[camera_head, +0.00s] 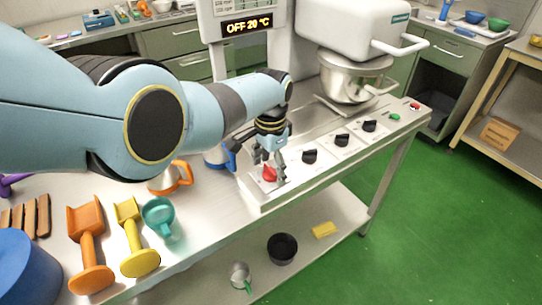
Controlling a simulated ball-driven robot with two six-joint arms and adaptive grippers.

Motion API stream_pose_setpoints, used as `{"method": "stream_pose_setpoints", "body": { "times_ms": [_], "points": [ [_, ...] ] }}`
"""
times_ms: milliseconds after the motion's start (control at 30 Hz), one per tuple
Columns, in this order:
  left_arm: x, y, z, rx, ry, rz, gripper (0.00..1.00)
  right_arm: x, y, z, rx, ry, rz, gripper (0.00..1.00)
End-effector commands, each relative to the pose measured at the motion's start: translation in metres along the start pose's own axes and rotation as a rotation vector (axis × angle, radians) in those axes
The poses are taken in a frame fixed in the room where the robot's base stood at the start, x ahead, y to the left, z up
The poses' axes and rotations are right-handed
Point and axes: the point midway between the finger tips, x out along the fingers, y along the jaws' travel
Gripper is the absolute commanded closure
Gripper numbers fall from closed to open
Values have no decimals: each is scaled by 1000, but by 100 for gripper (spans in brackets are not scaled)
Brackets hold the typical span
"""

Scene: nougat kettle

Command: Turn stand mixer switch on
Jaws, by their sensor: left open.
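The white stand mixer (352,28) with its metal bowl (352,78) stands at the back right of the steel table. A control panel (328,158) in front of it carries a red knob (269,174) at its left end and three black knobs, the nearest (310,156) just right of the red one. A green button (394,117) and a red button (414,106) are at its right end. Which control is the mixer switch, I cannot tell. My left gripper (274,177) points down, open, with its fingers around or just beside the red knob; contact is unclear. My right gripper is out of view.
A display (247,25) reads OFF 20 °C. An orange-handled jug (170,178), a teal cup (160,216), a yellow scoop (135,240) and an orange scoop (88,245) stand left of the panel. A black pot (282,249) is on the lower shelf.

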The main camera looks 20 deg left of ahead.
Motion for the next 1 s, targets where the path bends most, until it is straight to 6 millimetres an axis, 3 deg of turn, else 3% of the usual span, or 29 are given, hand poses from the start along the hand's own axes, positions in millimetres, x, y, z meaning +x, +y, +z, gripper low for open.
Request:
{"method": "stream_pose_setpoints", "body": {
  "times_ms": [267,600,800,1000],
  "points": [
    [-30,1,0,0,4,-1,27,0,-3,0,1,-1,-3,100],
    [-101,0,-1,1,3,-2,27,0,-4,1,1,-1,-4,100],
    [-117,0,0,1,1,-1,27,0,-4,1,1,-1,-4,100],
    [-118,0,0,1,0,0,27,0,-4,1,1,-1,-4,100]
  ]
}}
